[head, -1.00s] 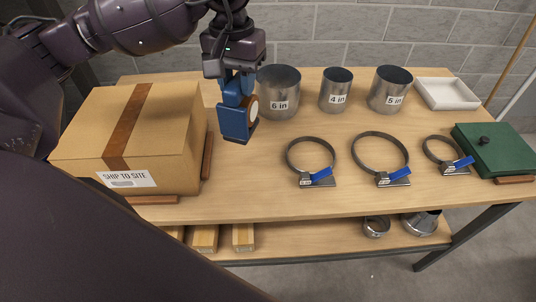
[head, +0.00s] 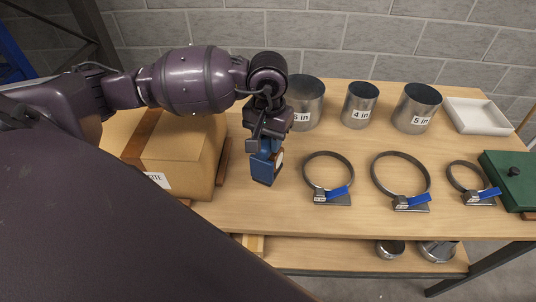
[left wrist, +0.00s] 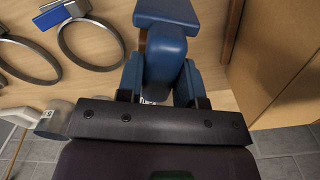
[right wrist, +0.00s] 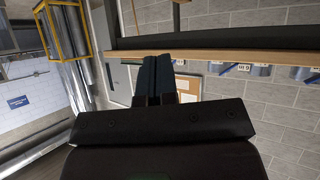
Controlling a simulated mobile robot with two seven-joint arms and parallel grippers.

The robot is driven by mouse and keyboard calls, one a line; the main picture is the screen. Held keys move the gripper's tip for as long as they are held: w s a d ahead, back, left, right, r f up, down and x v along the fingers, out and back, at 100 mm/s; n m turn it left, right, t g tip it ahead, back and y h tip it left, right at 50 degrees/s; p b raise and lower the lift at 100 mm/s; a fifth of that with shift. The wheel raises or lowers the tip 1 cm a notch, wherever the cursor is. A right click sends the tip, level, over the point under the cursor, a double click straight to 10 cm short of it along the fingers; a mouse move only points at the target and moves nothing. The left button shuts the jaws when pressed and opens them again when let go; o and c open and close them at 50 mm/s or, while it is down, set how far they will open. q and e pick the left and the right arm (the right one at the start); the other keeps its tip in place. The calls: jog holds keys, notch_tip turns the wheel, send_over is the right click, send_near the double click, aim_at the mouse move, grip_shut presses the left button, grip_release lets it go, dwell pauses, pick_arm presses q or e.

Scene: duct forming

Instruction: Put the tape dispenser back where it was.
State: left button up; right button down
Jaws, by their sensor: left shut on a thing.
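The blue tape dispenser (head: 263,170), with a pale and brown tape roll on its side, is in my left gripper (head: 268,147). The gripper points down over the table between the cardboard box and the left ring clamp. The dispenser's lower end is close to the table top; I cannot tell whether it touches. In the left wrist view the dispenser (left wrist: 166,14) sits between the two blue fingers. My right gripper (right wrist: 157,77) shows in the right wrist view, fingers together with nothing between them, away from the table top.
A cardboard box (head: 187,150) stands just left, partly hidden by my arm. Metal cans (head: 304,104) stand behind. Several ring clamps (head: 328,180) with blue handles lie to the right, then a green case (head: 512,180) and a white tray (head: 478,117). Bare table lies in front.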

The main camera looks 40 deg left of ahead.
pick_arm(q)
notch_tip(320, 180, down, 2)
jog(key=shift+f, duration=0.1)
notch_tip(320, 180, down, 3)
jog(key=shift+f, duration=0.55)
jog(key=o, duration=0.8)
jog(key=shift+o, duration=0.6)
jog(key=shift+w+r, duration=0.1)
jog(key=shift+r, duration=0.3)
notch_tip(320, 180, up, 10)
jog(key=shift+b, duration=0.5)
jog(key=shift+r, duration=0.75)
pick_arm(e)
jog(key=shift+f, duration=0.6)
